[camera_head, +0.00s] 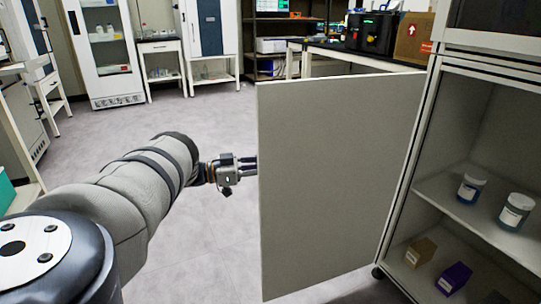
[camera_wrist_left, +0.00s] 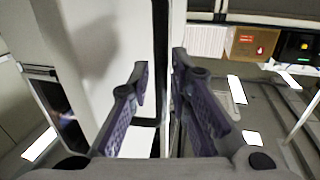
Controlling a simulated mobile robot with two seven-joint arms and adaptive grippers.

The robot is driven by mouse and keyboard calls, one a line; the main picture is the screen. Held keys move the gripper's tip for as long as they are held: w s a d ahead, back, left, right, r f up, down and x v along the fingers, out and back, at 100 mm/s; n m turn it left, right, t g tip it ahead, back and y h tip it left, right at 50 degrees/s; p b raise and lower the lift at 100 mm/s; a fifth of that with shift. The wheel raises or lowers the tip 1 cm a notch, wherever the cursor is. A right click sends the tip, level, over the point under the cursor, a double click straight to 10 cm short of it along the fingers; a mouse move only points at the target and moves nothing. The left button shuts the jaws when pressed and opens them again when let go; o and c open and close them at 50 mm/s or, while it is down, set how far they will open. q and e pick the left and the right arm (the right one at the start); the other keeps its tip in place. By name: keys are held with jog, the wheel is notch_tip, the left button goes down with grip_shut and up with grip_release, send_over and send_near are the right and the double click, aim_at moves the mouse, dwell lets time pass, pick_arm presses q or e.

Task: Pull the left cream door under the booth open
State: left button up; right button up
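The cream door (camera_head: 335,185) under the booth stands swung wide open, its flat inner face toward the head camera. My left gripper (camera_head: 248,167) is at the door's free left edge, about mid-height, and its fingertips pass out of sight behind the panel. In the left wrist view the pale door (camera_wrist_left: 95,50) fills the left part. There my left gripper's fingers (camera_wrist_left: 160,82) stand apart, one on each side of a dark upright strip; I see no clear contact with it. My right gripper is in neither view.
The open cabinet (camera_head: 455,180) on the right has a shelf with two jars (camera_head: 493,200) and small boxes (camera_head: 437,265) below. A bench with a cardboard box (camera_head: 413,40) stands behind the door. Grey floor (camera_head: 215,115) is clear left of the door.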

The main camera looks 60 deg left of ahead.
pick_arm(q)
jog(key=v, duration=1.1)
